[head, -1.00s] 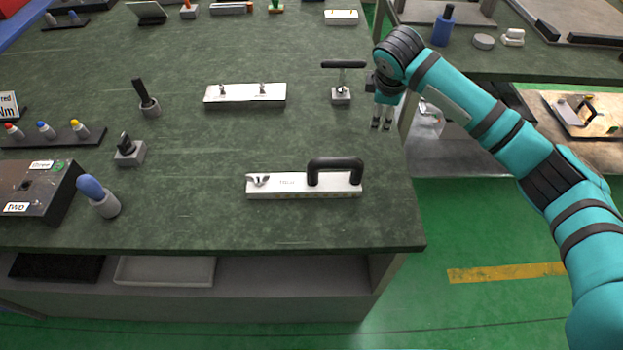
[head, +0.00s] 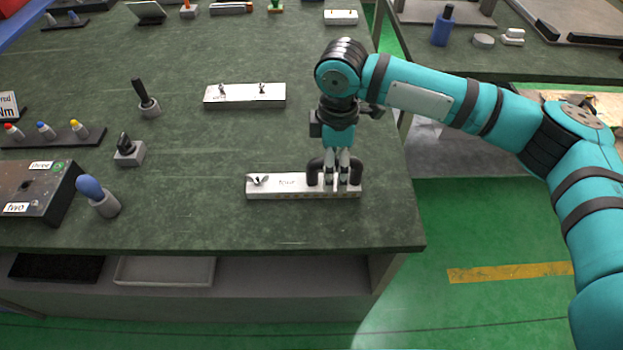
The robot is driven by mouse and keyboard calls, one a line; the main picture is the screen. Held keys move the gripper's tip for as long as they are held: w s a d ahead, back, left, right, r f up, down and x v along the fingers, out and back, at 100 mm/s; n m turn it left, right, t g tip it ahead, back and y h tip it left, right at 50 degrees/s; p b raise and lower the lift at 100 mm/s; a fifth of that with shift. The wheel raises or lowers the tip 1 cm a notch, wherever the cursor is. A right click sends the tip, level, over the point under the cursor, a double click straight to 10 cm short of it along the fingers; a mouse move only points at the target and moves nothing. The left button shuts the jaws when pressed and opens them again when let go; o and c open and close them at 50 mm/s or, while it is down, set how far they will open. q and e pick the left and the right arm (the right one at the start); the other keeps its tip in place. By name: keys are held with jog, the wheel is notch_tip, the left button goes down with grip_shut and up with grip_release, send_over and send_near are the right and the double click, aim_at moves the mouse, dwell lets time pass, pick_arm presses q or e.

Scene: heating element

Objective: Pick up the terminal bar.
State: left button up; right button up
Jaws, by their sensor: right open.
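The fingers cover the handle's middle. A second pale bar (head: 243,97) with two small upright posts lies farther back. Which bar is the terminal bar is not marked. My left gripper is not in view.
A blue-handled tool (head: 98,196), a small grey block with a black knob (head: 128,151) and a dark box (head: 35,190) stand to the left. The table is clear around the front bar. My right arm hides the T-handled tool behind it.

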aim_at(304, 175)
jog(key=shift+d+f, duration=0.15)
jog(key=shift+f, duration=2.6)
jog(key=shift+c, duration=0.4)
grip_shut()
